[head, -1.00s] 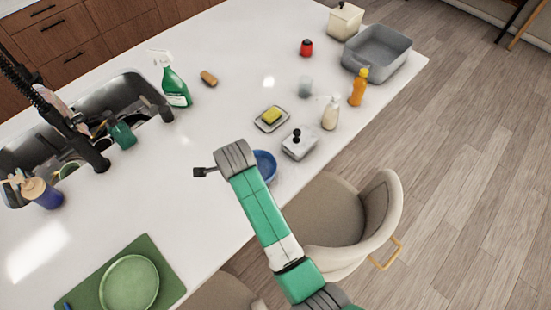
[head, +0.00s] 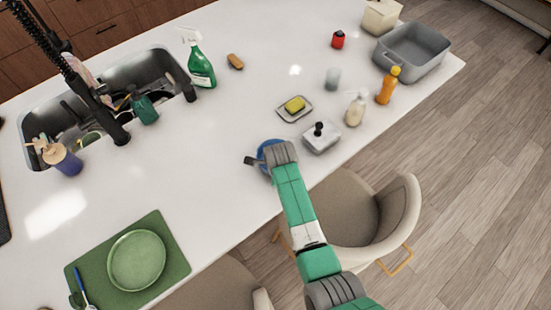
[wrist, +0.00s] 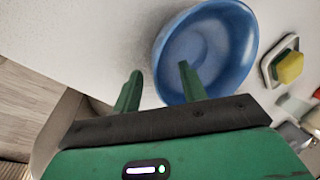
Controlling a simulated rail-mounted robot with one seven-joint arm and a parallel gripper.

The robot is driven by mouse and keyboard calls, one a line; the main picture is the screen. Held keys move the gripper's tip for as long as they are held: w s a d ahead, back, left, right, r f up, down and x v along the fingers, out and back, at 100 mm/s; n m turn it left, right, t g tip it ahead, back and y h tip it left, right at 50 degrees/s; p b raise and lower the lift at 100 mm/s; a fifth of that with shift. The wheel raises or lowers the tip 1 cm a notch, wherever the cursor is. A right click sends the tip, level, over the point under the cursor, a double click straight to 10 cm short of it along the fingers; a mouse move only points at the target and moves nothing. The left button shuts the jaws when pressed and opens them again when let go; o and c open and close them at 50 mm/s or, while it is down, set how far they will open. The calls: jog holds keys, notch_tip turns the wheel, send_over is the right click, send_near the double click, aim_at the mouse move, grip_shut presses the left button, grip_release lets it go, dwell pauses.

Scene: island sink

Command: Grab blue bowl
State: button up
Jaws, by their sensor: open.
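The blue bowl (head: 266,150) sits on the white island top near its front edge, partly hidden by my arm in the head view. In the wrist view the blue bowl (wrist: 206,50) is upright and empty, just ahead of my fingers. My gripper (wrist: 158,88) is open, with its two green fingers apart. The right finger overlaps the bowl's near wall in the picture, and the left finger is outside the bowl over the bare counter. I cannot tell whether either finger touches the bowl. In the head view the fingers are hidden behind my wrist.
Right of the bowl are a lidded white dish (head: 322,138) and a sponge on a tray (head: 295,108). A soap bottle (head: 355,108) stands farther right. A chair (head: 365,210) is at the front edge. Counter left of the bowl is clear up to the green plate (head: 136,261).

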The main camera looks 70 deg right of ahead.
jog(key=shift+f, duration=0.1)
grip_shut()
jog(key=shift+r, duration=0.7)
notch_tip(320, 180, up, 2)
jog(key=shift+r, duration=0.25)
jog(key=s+a, duration=0.4)
jog(key=a, duration=0.3)
jog(key=s+a+r, duration=0.1)
jog(key=s+a, duration=0.2)
jog(key=a, duration=0.4)
jog(key=shift+s, duration=0.4)
